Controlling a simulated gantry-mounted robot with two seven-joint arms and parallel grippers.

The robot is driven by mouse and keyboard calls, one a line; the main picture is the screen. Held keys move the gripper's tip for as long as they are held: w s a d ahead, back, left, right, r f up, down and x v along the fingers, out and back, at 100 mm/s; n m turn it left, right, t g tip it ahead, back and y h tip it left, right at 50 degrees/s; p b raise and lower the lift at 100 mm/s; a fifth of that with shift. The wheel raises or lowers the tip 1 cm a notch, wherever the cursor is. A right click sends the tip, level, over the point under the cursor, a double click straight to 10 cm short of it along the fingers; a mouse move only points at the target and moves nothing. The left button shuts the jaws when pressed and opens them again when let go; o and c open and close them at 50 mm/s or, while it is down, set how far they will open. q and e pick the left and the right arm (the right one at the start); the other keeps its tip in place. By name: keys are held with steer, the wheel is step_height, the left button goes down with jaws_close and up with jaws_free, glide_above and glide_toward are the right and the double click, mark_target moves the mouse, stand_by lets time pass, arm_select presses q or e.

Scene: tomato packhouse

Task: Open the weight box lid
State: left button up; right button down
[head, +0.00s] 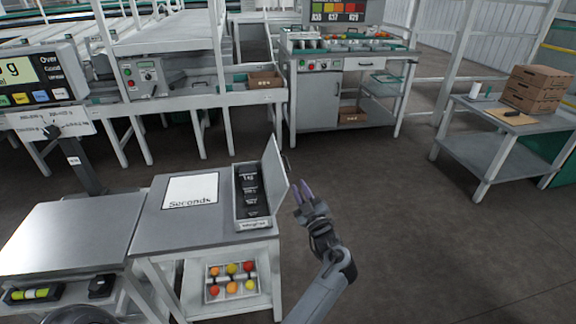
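The weight box (240,222) sits at the right edge of the grey bench, with a label on its near end. Its lid (273,185) stands raised, roughly upright, along the box's right side. Dark weights (249,180) with white markings show in the open box. I cannot tell whether a finger touches the lid. My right gripper is not in view.
A white "Seconds" sheet (190,190) lies left of the box on the bench (150,235). A tray of several tomatoes (231,280) sits below. A scale display (35,75) stands at left. The floor right of my gripper is clear up to a side table (490,145).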

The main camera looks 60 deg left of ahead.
mark_target(288, 164)
arm_select(q)
steer(key=b+x, duration=0.2)
steer(key=x, duration=0.7)
steer(key=shift+s+b, duration=0.1)
steer(key=shift+b, duration=0.3)
steer(key=shift+x, duration=0.8)
jaws_close()
steer(key=shift+r, duration=0.1)
